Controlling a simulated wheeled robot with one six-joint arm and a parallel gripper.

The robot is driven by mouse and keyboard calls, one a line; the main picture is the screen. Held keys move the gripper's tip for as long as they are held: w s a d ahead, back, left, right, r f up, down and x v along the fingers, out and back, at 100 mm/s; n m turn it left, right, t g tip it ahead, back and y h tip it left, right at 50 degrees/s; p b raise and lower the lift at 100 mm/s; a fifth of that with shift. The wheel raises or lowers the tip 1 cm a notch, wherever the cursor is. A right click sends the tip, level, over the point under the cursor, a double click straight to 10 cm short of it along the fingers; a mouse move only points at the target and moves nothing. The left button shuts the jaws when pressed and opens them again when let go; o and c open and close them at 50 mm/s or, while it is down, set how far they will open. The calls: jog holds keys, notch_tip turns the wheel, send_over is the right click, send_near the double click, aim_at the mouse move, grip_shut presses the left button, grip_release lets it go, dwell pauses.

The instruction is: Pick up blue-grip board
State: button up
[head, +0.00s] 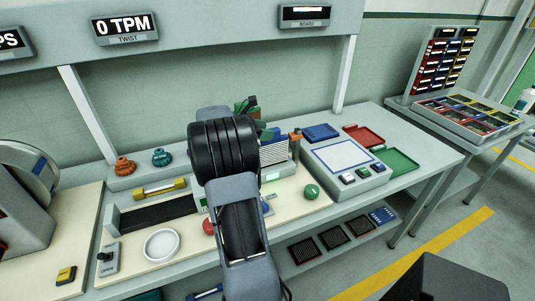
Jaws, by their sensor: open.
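My black and grey arm (225,150) reaches up over the middle of the bench. Its links hide my gripper, so I cannot see the fingertips or whether they touch anything. Just right of the arm, a cluster of upright green boards (270,134) stands by a grey finned block (274,153). An orange piece (296,133) shows at its right end. More green pieces (246,105) show above, partly behind the arm. I cannot make out a blue grip among them; part of the cluster is hidden.
A grey tester with a white panel (343,155) stands right of the cluster. A green ball knob (312,191) and white dish (162,245) are in front.

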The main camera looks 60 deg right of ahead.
jog(key=shift+s+d+f, duration=0.2)
jog(key=shift+s+d, duration=0.05)
jog(key=shift+d, duration=0.05)
jog(key=shift+c, duration=0.4)
grip_shut()
